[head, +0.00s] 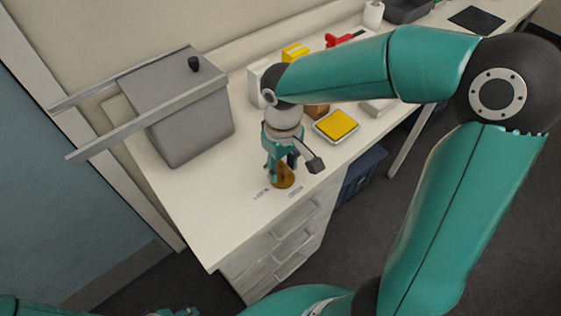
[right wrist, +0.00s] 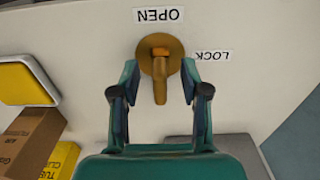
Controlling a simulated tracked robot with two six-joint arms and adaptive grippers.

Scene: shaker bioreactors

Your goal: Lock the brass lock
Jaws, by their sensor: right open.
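The brass lock (head: 284,181) is on the white worktop near its front edge, below my right gripper (head: 280,168). In the right wrist view, the brass lock (right wrist: 160,66) is a round plate with a raised lever. The lever's long end points down in that picture, away from the OPEN label (right wrist: 158,15). The LOCK label (right wrist: 213,56) is to the right of the plate. My right gripper (right wrist: 160,78) is open, with one finger on each side of the lever and visible gaps. Only teal bits of my left arm show at the bottom left edge of the head view.
A grey lidded box (head: 190,125) with long rails stands to the left. A yellow-topped tray (head: 336,125) lies to the right of the gripper, with small boxes behind. Drawers (head: 285,245) are under the worktop. The worktop's front left area is clear.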

